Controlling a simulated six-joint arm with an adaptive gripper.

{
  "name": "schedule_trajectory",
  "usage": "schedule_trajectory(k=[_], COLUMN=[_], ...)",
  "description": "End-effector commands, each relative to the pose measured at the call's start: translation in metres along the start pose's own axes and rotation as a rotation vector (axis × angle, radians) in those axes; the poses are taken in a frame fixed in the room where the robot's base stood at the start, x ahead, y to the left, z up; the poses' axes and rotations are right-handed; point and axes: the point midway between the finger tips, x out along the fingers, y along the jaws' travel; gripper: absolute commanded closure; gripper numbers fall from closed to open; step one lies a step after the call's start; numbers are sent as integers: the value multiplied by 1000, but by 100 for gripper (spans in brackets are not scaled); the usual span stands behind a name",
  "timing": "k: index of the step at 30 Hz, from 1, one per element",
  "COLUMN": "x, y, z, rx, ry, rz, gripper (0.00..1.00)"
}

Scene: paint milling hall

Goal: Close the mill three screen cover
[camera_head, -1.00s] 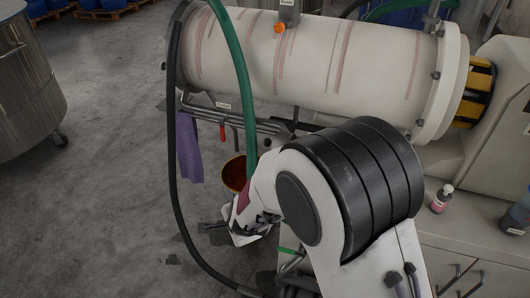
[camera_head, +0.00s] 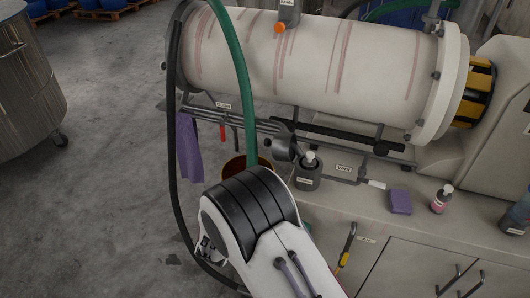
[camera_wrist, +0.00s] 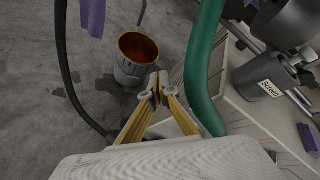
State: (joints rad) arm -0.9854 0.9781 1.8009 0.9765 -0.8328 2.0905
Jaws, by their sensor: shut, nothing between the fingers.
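A dark grey cylindrical part labelled "Screen" (camera_wrist: 258,76) is at the right of the wrist view, beyond the green hose. I cannot tell whether its cover is open or closed. In the head view a large cream mill cylinder (camera_head: 310,62) lies horizontally with reddish streaks; no mill number is readable. A dark grey fitting (camera_head: 283,149) sits below it. My gripper (camera_wrist: 158,84) is shut and empty, left of the green hose and apart from the screen part. In the head view my arm mostly hides the gripper.
A green hose (camera_head: 242,85) and a black hose (camera_head: 172,130) hang near my arm. A bucket with brown contents (camera_wrist: 138,48) stands on the floor. A labelled dark bottle (camera_head: 307,176), purple sponge (camera_head: 400,201) and pink-labelled bottle (camera_head: 441,200) stand on the counter.

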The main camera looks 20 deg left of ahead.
Motion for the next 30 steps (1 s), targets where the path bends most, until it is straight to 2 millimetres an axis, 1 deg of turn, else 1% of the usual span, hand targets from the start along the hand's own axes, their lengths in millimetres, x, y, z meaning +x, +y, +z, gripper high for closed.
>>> schedule_trajectory(k=[3, 9, 12, 15, 18, 21, 30], x=[2, -3, -7, -11, -14, -14, -14], y=[-23, -62, -78, -89, -94, -95, -95], z=[12, 28, 32, 35, 37, 38, 38], rx=[159, 422, 538, 629, 692, 732, 749], ry=[-35, -113, -154, -191, -219, -229, -231], rz=[-88, -222, -273, -304, -316, -316, -312], gripper=[100, 100, 100, 100, 100, 100, 100])
